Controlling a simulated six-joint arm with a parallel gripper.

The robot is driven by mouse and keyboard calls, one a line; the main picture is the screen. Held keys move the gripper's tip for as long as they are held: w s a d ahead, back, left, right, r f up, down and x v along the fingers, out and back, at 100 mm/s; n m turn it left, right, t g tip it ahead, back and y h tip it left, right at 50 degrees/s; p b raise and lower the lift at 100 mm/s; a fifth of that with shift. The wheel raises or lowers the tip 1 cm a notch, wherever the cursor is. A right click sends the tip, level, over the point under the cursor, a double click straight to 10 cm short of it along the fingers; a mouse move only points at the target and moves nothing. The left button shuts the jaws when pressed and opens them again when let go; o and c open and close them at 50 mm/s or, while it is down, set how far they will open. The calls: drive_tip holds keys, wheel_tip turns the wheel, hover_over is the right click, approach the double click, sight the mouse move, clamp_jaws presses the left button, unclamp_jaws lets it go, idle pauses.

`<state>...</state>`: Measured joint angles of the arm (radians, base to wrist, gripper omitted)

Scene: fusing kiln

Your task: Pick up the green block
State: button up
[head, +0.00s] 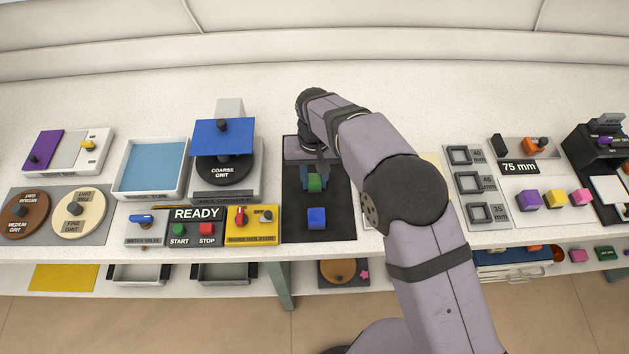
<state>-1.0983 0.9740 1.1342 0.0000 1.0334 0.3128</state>
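The green block (315,183) is on or just above the black mat (338,225) near the middle of the head view. My gripper (313,177) points down over it, with its fingers at the block's sides and its upper part partly covered. I cannot tell whether the fingers touch the block or stand apart from it. A blue block (317,217) sits on the same mat, in front of the green one and clear of my gripper.
Left of the mat stand a coarse-grit machine (222,170), a yellow switch box (251,224) and a READY panel (197,226). A blue-lined tray (151,169) is farther left. On the right are grey square frames (468,183) and purple, yellow and pink blocks (555,199). My arm hides the counter right of the mat.

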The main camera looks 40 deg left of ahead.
sight(314, 178)
drive_tip(key=shift+r, duration=0.15)
wheel_tip(314, 178, up, 10)
drive_tip(key=b, duration=0.3)
idle(0.4)
